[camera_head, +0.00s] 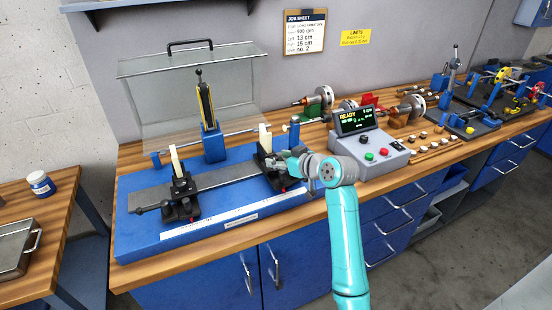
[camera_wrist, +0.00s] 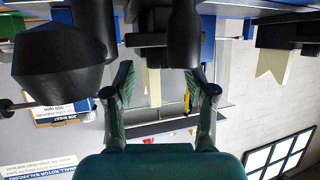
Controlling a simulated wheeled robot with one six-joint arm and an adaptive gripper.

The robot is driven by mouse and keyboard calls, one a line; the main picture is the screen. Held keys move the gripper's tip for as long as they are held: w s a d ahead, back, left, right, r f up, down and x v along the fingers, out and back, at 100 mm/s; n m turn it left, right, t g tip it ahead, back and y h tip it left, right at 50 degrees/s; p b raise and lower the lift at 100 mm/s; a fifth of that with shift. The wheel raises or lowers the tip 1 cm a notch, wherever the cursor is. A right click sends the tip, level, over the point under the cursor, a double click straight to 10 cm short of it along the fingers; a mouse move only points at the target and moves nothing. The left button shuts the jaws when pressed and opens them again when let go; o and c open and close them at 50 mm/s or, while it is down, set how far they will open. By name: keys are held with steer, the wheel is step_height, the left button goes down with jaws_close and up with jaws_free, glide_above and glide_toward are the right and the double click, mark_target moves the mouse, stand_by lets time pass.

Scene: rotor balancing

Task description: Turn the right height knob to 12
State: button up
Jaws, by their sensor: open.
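The blue balancing machine (camera_head: 135,240) carries a left black support (camera_head: 180,204) and a right black support (camera_head: 263,158), each with a pale upright on top. My gripper (camera_head: 292,162) is at the right support, on its right side, and partly hides it. In the wrist view, which looks upside down, my gripper (camera_wrist: 159,72) has its two fingers spread with nothing held between them. Black parts stand just beyond the fingertips, among them a large black knob (camera_wrist: 60,62) at left and a post (camera_wrist: 185,35). I cannot tell which is the right height knob, nor read its setting.
A clear hinged cover (camera_head: 150,100) stands open behind the machine. A grey control box (camera_head: 372,150) reading READY sits close to my arm's right. Rotors (camera_head: 318,104) and small parts lie farther right on the bench. A job sheet (camera_head: 304,32) hangs on the wall.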

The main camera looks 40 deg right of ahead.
steer(key=shift+x, duration=1)
jaws_close()
steer(key=shift+a+f, duration=0.1)
steer(key=shift+a+m+g+h, duration=0.2)
steer(key=shift+m+g+h, duration=0.1)
steer(key=shift+m+h, duration=1.1)
steer(key=shift+a+m+g+h, duration=0.1)
steer(key=shift+m+g+h, duration=0.9)
steer(key=shift+m+h, duration=1.25)
steer(key=shift+h, duration=0.25)
